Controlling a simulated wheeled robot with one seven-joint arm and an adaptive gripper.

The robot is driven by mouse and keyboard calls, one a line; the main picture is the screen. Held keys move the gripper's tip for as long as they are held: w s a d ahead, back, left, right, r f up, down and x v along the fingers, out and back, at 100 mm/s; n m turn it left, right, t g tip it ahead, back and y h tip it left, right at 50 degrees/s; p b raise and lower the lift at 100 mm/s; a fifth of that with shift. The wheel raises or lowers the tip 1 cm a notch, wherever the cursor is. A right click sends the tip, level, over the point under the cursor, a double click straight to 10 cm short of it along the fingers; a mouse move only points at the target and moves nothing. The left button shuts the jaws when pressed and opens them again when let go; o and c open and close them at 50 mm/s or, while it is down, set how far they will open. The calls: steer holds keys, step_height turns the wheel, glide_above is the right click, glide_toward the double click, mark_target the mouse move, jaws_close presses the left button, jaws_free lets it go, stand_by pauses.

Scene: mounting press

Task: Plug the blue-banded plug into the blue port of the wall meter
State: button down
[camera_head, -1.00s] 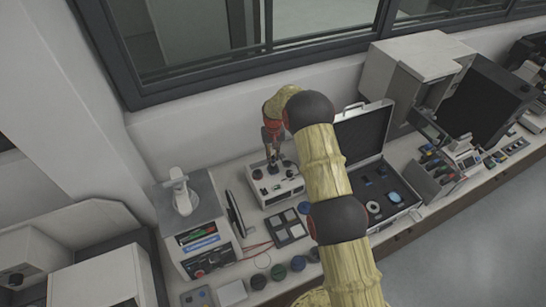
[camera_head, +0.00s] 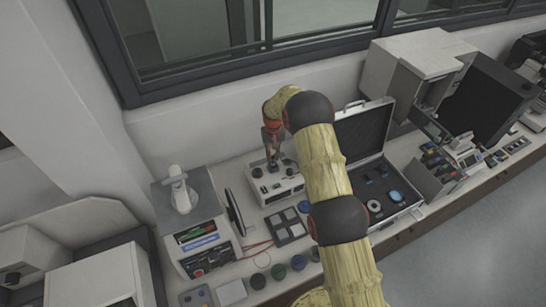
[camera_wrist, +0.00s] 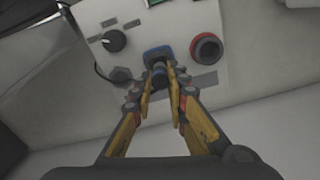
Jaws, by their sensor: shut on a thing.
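In the wrist view my gripper (camera_wrist: 160,84) is shut on a dark plug with a blue band (camera_wrist: 159,68). The plug's front end is at the blue port (camera_wrist: 157,51) on the pale face of the meter (camera_wrist: 138,22). The plug overlaps the port's lower part, and I cannot tell how deep it sits in it. In the head view my gripper (camera_head: 273,158) is over the top of the white meter box (camera_head: 287,183) on the bench, and the plug is too small to make out there.
A red-ringed round port (camera_wrist: 206,48) is right of the blue port, and a black knob (camera_wrist: 114,40) is to its left. An open case (camera_head: 398,206) lies to the right on the bench. A grey-topped device (camera_head: 192,235) stands to the left, with several round pots in front.

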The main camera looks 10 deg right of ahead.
steer(key=shift+f+b, duration=0.3)
steer(key=shift+f+b, duration=0.5)
steer(key=shift+f, duration=0.2)
steer(key=shift+f+b, duration=0.4)
steer(key=shift+b, duration=0.05)
stand_by(0.5)
steer(key=c, duration=1.7)
jaws_free()
steer(key=shift+o, duration=1.4)
steer(key=o, duration=0.3)
